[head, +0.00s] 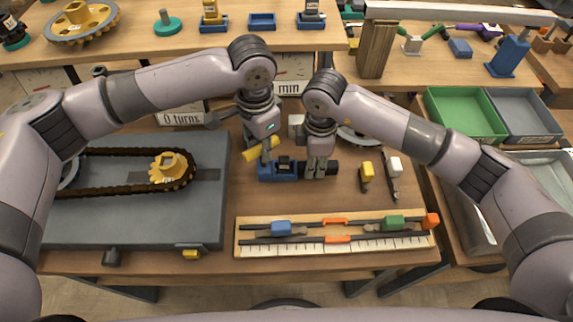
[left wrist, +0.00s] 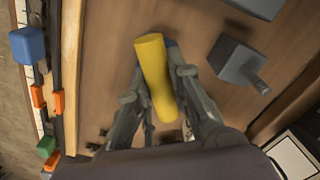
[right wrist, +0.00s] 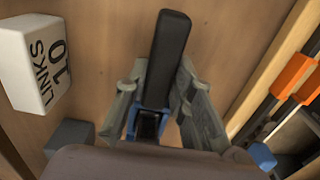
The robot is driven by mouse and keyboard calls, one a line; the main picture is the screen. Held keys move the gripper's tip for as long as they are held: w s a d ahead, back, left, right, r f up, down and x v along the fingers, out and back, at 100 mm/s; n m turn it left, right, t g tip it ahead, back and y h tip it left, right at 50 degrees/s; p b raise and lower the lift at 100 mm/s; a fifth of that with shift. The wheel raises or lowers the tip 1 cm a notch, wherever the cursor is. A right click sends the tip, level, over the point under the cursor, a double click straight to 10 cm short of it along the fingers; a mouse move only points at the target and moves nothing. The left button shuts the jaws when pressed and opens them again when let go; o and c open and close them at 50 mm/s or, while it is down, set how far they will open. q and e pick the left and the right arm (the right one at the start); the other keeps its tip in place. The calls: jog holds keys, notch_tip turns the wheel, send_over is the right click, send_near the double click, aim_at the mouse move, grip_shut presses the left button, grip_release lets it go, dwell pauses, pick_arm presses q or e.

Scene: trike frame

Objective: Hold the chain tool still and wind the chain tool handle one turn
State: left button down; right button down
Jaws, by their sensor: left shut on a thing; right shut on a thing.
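The chain tool (head: 279,172) is a blue body low on the table, with a black bar (head: 332,168) on its right and a yellow bar (head: 252,154) at its upper left. My left gripper (head: 265,145) is shut on the yellow bar, which lies between its fingers in the left wrist view (left wrist: 155,75). My right gripper (head: 316,170) is shut at the black bar, which stands between its fingers in the right wrist view (right wrist: 168,60). Blue shows beneath it there.
A "0 turns" sign (head: 181,118) stands behind. A dark plate (head: 210,215) with a chain (head: 120,190) and yellow sprocket is at left. A wooden ruler board (head: 250,248) lies in front. A white "LINKS 10" block (right wrist: 40,60) is close to my right gripper. Small yellow and white-tipped tools lie right.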

pick_arm(q)
jog(key=m, duration=1)
jog(key=shift+m, duration=0.3)
jog(key=m, duration=0.5)
jog(key=shift+m, duration=0.4)
jog(key=m, duration=0.5)
jog(key=c, duration=1.4)
grip_release()
